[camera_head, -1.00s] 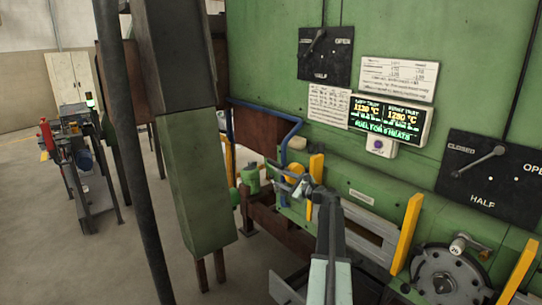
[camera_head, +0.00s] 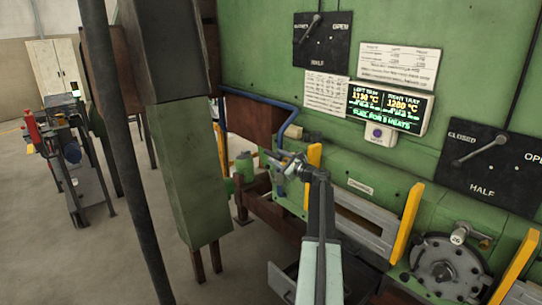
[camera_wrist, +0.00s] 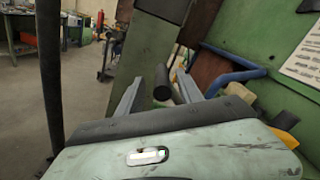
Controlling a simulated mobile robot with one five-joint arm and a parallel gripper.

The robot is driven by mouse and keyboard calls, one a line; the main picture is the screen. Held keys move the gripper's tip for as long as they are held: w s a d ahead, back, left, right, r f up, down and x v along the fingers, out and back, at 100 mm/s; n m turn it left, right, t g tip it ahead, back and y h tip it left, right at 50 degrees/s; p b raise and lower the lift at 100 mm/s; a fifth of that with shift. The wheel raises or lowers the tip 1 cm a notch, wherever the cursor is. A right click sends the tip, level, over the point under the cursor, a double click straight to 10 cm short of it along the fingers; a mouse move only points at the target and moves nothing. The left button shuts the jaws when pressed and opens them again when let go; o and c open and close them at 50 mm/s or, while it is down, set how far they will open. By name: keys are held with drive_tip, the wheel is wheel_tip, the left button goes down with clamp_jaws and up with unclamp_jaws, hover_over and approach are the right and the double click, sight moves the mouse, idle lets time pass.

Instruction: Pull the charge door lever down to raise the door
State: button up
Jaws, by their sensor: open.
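My gripper (camera_head: 284,163) is open. In the wrist view its two fingers (camera_wrist: 160,88) stand apart, and a dark round-ended bar (camera_wrist: 162,84) shows between them. I cannot tell if the bar touches a finger. A blue bent bar (camera_head: 290,120) runs along the green furnace front, and its lower end is close to my gripper in the head view. The blue bar also shows right of the fingers in the wrist view (camera_wrist: 238,77). Which part is the charge door lever, and whether the dark bar joins the blue one, is not clear.
The green furnace wall (camera_head: 260,50) fills the right side, with black lever plates (camera_head: 322,42) (camera_head: 490,165) and a lit display (camera_head: 390,106). Yellow bars (camera_head: 408,222) stand along its front. A black pole (camera_head: 125,150) and green column (camera_head: 190,175) stand left. Open floor lies further left.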

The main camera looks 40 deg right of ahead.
sight(271, 154)
drive_tip(key=w, duration=0.4)
drive_tip(key=shift+w+d, duration=0.35)
clamp_jaws()
idle(0.9)
